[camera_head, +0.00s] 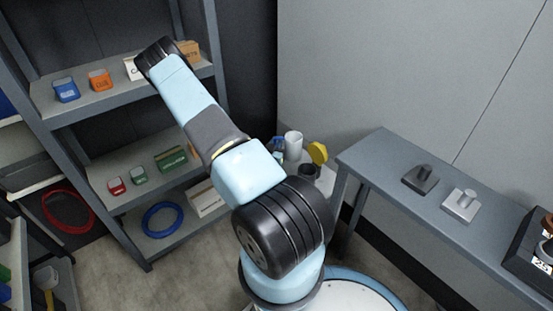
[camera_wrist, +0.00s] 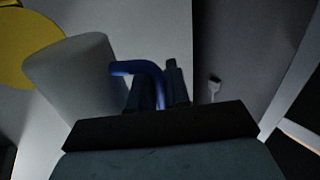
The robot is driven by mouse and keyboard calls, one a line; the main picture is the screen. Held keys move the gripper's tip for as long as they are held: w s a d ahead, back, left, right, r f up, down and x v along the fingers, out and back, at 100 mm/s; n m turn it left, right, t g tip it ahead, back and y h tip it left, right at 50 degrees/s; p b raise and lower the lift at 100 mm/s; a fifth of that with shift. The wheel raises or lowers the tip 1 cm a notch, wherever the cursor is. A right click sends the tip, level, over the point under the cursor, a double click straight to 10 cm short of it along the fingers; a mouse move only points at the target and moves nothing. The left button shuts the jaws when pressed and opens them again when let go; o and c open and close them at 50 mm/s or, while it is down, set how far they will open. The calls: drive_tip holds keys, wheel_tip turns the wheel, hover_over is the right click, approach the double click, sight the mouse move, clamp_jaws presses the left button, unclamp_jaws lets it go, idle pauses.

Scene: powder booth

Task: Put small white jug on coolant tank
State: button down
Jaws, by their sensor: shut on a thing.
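The small white jug (camera_wrist: 78,75) is a pale, plain cylinder, tilted in the wrist view, with a curved blue handle (camera_wrist: 150,72) on its right side. My gripper (camera_wrist: 160,92) is shut on that handle, with the dark fingers around it. In the head view the white jug (camera_head: 293,146) shows just right of my arm, with blue beside it; my gripper is mostly hidden there. Below it is a pale-topped unit (camera_head: 326,181), partly hidden by my arm. I cannot tell for certain whether this is the coolant tank, or whether the jug touches it.
A yellow round thing (camera_head: 317,153) and a dark round thing (camera_head: 309,171) are close to the jug. A grey bench (camera_head: 385,165) stands at right with metal blocks. A shelf rack (camera_head: 110,100) with small boxes stands at left. Open floor (camera_head: 190,260) lies between.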

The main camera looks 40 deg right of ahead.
drive_tip(key=shift+t, duration=0.3)
drive_tip(key=w+d+f, duration=0.2)
drive_tip(key=w+f, duration=0.1)
drive_tip(key=w+d+f, duration=0.2)
drive_tip(key=w+f, duration=0.1)
drive_tip(key=w, duration=0.1)
drive_tip(key=w+d+f, duration=0.2)
drive_tip(key=w+f, duration=0.1)
drive_tip(key=w, duration=0.1)
drive_tip(key=shift+d+f, duration=0.15)
drive_tip(key=shift+d, duration=0.1)
drive_tip(key=shift+w+d+f, duration=0.2)
drive_tip(key=shift+w+f, duration=0.05)
drive_tip(key=shift+f, duration=1.6)
drive_tip(key=c, duration=1.1)
unclamp_jaws()
drive_tip(key=shift+f, duration=0.1)
